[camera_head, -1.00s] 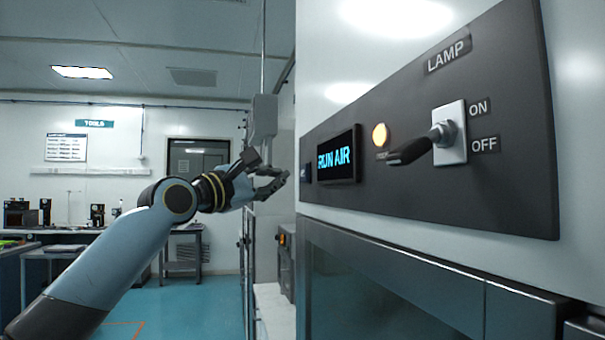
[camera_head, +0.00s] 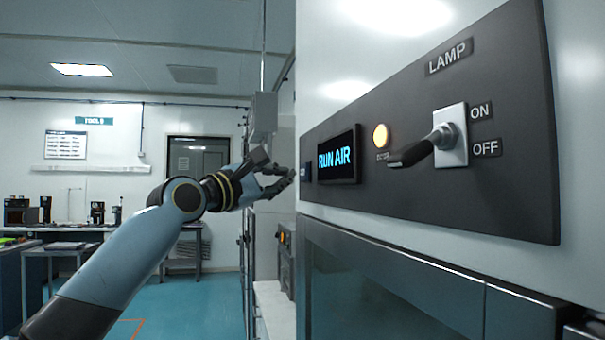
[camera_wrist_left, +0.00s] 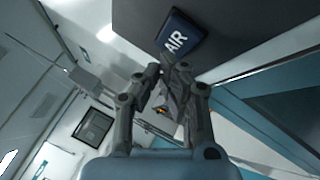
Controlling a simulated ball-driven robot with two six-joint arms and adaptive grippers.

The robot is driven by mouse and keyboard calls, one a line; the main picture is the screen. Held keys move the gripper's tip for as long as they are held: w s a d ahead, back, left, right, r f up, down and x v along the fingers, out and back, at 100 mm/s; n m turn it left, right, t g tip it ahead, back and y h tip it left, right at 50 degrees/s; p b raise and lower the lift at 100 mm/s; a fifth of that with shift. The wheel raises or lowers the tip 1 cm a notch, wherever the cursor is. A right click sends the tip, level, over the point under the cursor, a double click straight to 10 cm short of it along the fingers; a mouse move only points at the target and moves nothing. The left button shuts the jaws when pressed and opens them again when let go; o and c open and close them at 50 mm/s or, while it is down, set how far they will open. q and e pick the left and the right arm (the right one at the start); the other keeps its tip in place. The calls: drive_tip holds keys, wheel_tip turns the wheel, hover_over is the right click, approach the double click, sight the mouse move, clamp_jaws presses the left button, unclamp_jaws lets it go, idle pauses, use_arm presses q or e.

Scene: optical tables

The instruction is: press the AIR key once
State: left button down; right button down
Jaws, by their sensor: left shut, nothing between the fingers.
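The AIR key (camera_wrist_left: 181,38) is a dark blue square with white letters on the dark panel, near the top of the left wrist view. In the head view the AIR key (camera_head: 307,172) is a small blue shape at the panel's left end, seen very obliquely. My left gripper (camera_head: 291,176) is shut and empty, just left of the key in the head view. My right gripper is not in view.
The dark panel (camera_head: 440,205) also carries a display (camera_head: 338,157) reading RUN AIR, a lit amber lamp (camera_head: 381,136) and a LAMP toggle switch (camera_head: 443,136). A grey box (camera_head: 263,117) hangs behind my left gripper. The blue floor (camera_head: 195,305) is open at left.

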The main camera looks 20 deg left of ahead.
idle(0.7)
use_arm(q)
drive_tip(key=shift+w+d+p, duration=0.25)
drive_tip(key=shift+d+p, duration=0.1)
drive_tip(key=shift+p, duration=0.1)
drive_tip(key=shift+w+d+p, duration=0.25)
drive_tip(key=shift+d+p, duration=0.05)
idle(0.5)
drive_tip(key=shift+s+a, duration=0.1)
drive_tip(key=shift+a, duration=0.05)
idle(0.3)
drive_tip(key=shift+s+a+p, duration=0.35)
drive_tip(key=shift+s+a, duration=0.05)
drive_tip(key=shift+a, duration=0.1)
